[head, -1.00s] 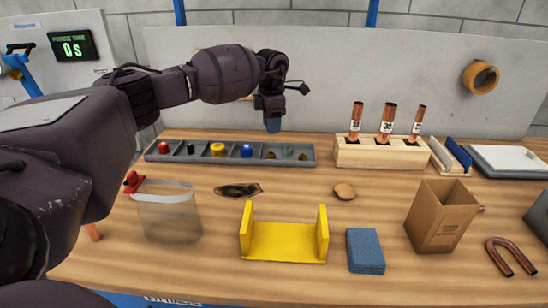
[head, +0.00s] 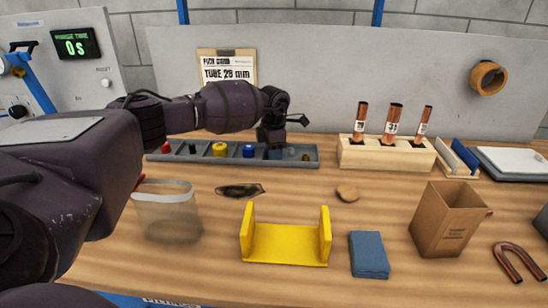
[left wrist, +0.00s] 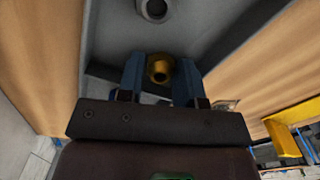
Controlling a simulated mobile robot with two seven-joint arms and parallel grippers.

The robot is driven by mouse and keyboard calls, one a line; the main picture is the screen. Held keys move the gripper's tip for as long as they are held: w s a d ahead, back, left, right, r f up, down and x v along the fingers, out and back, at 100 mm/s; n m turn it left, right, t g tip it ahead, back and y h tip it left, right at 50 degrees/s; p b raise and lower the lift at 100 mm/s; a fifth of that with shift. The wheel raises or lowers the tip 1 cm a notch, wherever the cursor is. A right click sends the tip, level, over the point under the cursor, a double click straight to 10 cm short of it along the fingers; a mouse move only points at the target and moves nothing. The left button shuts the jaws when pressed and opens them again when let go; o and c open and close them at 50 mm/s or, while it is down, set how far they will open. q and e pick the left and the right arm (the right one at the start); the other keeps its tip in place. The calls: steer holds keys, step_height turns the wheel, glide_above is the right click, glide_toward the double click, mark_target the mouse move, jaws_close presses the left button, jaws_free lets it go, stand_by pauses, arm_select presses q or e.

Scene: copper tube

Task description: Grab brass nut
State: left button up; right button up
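The brass nut (left wrist: 160,68) sits in a compartment of the grey parts tray (head: 180,157). In the left wrist view it lies between the two blue fingertips of my left gripper (left wrist: 160,80), close to both; contact is hard to tell. In the head view my left gripper (head: 275,150) points down into the tray, right of the blue part, and hides the nut. The left gripper looks open around the nut. My right gripper is not in view.
A grey nut (left wrist: 155,8) lies in the neighbouring compartment. Yellow (head: 219,149) and blue (head: 249,151) parts stand left of my gripper. A wooden block with copper tubes (head: 385,153) is to the right. A yellow bracket (head: 285,245), cardboard box (head: 446,220) and clear bin (head: 167,210) stand nearer.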

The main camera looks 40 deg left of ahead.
arm_select(q)
steer(key=c, duration=0.6)
steer(key=shift+o, duration=0.2)
steer(key=shift+r, duration=0.1)
